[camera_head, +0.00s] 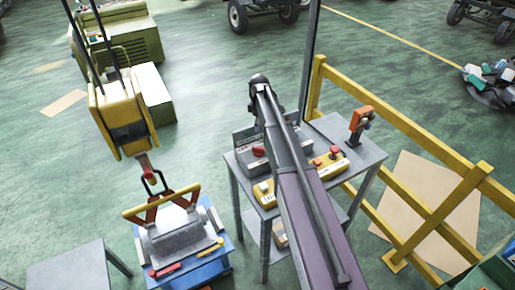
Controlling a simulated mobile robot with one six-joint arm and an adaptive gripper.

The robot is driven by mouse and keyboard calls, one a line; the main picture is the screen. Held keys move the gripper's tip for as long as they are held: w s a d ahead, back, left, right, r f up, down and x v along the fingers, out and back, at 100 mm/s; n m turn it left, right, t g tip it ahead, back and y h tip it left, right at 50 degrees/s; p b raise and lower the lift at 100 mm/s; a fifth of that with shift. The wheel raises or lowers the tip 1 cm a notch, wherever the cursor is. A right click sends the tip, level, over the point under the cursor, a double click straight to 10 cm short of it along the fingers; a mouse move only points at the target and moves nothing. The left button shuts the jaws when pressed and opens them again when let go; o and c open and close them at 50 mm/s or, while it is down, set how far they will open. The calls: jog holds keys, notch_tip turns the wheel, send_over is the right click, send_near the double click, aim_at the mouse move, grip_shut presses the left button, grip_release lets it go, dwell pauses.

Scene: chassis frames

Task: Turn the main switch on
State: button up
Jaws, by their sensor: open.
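A grey box with a red knob (259,150) stands at the back left of the grey metal table (250,188). The knob looks like the main switch, but its setting is too small to read. My arm reaches from the bottom right up across the table and covers part of the box and the table. The arm ends in a dark rounded joint above and behind the box. My gripper's fingers do not show; they are out of sight behind the arm.
A yellow control box with a red button (334,151) and an orange device (361,124) stand on the table's right. A yellow hoist block (119,115) hangs over a blue stand (190,268) at left. A yellow railing (415,235) borders the table's right.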

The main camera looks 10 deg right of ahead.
aim_at(259, 147)
jog(key=shift+f+b, duration=6.7)
jog(key=shift+f, duration=0.05)
grip_shut()
